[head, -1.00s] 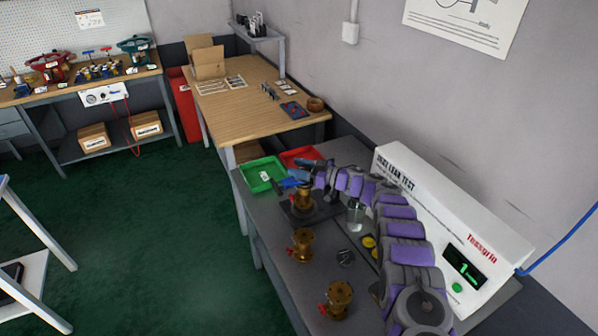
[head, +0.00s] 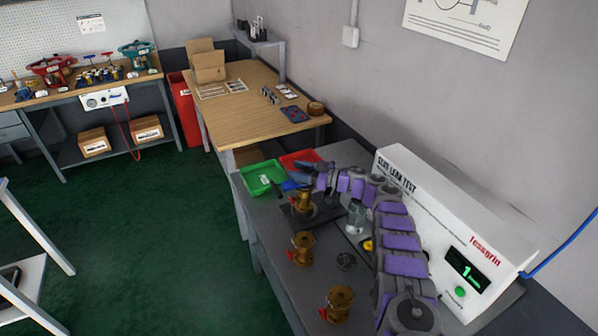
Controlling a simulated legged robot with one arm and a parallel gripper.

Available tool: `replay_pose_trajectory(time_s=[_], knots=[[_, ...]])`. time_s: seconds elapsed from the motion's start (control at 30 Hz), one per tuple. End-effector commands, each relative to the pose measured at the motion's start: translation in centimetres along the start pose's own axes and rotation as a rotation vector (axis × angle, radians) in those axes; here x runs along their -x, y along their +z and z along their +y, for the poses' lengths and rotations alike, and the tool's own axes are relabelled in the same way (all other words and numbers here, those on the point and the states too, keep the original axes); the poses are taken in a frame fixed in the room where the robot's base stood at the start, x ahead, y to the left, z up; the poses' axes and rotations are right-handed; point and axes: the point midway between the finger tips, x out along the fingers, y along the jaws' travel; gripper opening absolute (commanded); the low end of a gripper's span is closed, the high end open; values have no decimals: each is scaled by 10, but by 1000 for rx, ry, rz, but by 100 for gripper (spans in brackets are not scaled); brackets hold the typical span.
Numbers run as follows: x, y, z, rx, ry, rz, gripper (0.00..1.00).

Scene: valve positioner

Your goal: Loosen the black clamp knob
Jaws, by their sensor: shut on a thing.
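A dark clamp fixture (head: 325,221) sits on the grey bench with a brass valve body (head: 303,204) standing upright in it. My gripper (head: 297,176) is at the far end of my purple and grey arm, just above and behind this valve. It is shut at the top of the fixture. The black clamp knob cannot be made out; it appears hidden by the gripper's fingers. A small blue part (head: 290,185) shows beside the fingers.
Two more brass valves (head: 302,248) (head: 338,303) with red handles stand nearer on the bench. A green tray (head: 262,176) and a red tray (head: 300,158) lie behind. A clear cylinder (head: 356,217) stands right of the fixture. The white leak tester (head: 445,225) borders the right side.

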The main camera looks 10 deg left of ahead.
Motion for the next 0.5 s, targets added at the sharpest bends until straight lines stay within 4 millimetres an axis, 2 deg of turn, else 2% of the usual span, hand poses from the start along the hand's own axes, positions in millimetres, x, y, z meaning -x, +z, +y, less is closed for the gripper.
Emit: replay_pose_trajectory(time_s=[0.03, 0.23, 0.5], knots=[[2, -2, 2, 4, 7, 2, 53], [1, -2, 1, 4, 4, 2, 71], [0, -4, 0, 3, 2, 1, 71]])
